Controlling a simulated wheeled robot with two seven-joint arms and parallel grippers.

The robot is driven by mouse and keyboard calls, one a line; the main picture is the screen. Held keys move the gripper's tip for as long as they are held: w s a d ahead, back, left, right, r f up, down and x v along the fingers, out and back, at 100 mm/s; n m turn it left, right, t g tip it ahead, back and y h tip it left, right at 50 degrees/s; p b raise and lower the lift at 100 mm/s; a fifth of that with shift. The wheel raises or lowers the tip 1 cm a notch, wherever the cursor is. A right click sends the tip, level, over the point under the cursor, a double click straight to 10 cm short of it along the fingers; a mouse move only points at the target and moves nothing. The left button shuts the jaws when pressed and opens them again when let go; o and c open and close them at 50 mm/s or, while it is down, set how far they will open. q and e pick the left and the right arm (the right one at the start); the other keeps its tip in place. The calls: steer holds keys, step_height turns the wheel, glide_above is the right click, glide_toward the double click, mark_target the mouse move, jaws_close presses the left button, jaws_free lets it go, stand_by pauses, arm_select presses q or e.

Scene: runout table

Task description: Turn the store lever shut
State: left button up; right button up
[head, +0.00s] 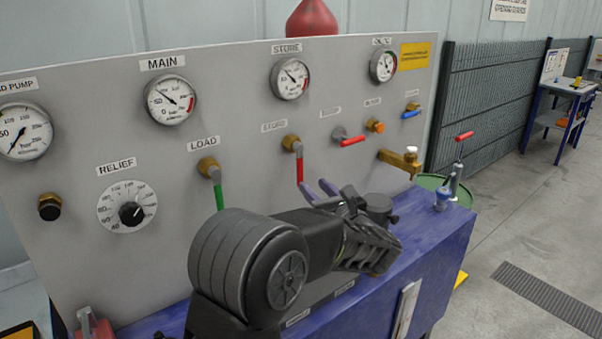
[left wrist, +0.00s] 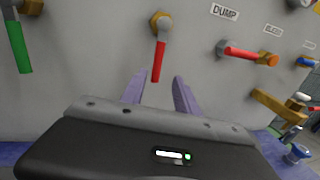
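The store lever (head: 299,168) has a red handle that hangs straight down from a brass valve below the STORE label on the grey panel. It also shows in the left wrist view (left wrist: 159,62). My left gripper (head: 319,189) is open, its two purple fingers pointing at the panel just below and beside the handle's lower end. In the left wrist view the handle's tip appears between the spread fingertips (left wrist: 160,78), with gaps on both sides. I cannot tell whether the fingers reach as deep as the handle. My right gripper is not in view.
The green load lever (head: 219,196) hangs down to the left. The red dump lever (head: 352,141) lies sideways to the right, with a brass spout (head: 400,160) beyond it.

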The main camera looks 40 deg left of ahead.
mark_target(301, 175)
arm_select(q)
steer(key=shift+s+a+r+n, duration=0.2)
steer(key=shift+n, duration=0.3)
steer(key=shift+w+a+r+p, duration=0.1)
steer(key=shift+w+a+p, duration=0.25)
steer(key=shift+a, duration=0.25)
steer(key=p+x, duration=0.2)
steer(key=x, duration=0.4)
steer(key=shift+w+a, duration=0.1)
steer(key=shift+a, duration=0.15)
steer(key=shift+c, duration=0.5)
jaws_close()
